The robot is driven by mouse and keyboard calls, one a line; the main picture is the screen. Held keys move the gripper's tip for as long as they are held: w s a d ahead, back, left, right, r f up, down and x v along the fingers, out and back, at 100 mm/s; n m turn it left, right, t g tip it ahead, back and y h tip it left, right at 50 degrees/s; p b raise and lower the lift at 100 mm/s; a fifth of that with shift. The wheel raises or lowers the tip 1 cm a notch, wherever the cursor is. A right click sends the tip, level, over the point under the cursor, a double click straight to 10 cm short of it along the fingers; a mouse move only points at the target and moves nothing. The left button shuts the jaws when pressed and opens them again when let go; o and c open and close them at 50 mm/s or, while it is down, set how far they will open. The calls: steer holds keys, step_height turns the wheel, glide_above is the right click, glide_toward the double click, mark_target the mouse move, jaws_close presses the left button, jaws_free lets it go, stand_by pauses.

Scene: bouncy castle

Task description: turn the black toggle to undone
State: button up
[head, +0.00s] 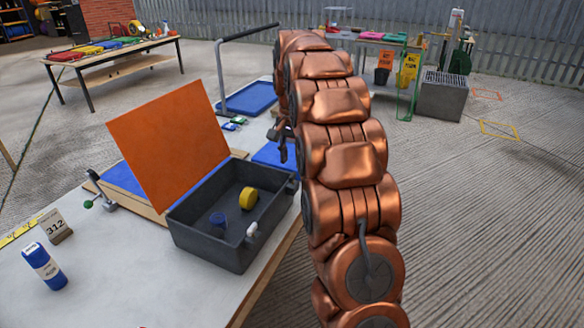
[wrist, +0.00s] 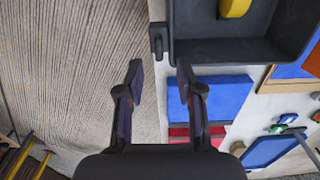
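The black toggle (wrist: 158,40) sits on the outer wall of the dark grey box (wrist: 212,52), in the upper middle of the wrist view. In the head view the toggle (head: 292,187) is small and dark at the box's far right corner, close to my arm. My gripper (wrist: 159,66) is open and empty. Its two fingertips point toward the toggle, one on each side of its line, and appear just short of it. In the head view my gripper (head: 283,148) is partly hidden by my copper arm. The orange lid (head: 168,150) of the box stands open.
Floor right of the table is clear.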

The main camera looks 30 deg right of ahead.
mark_target(292, 175)
step_height(292, 175, up, 7)
steer(key=shift+f, duration=0.15)
stand_by(0.4)
stand_by(0.5)
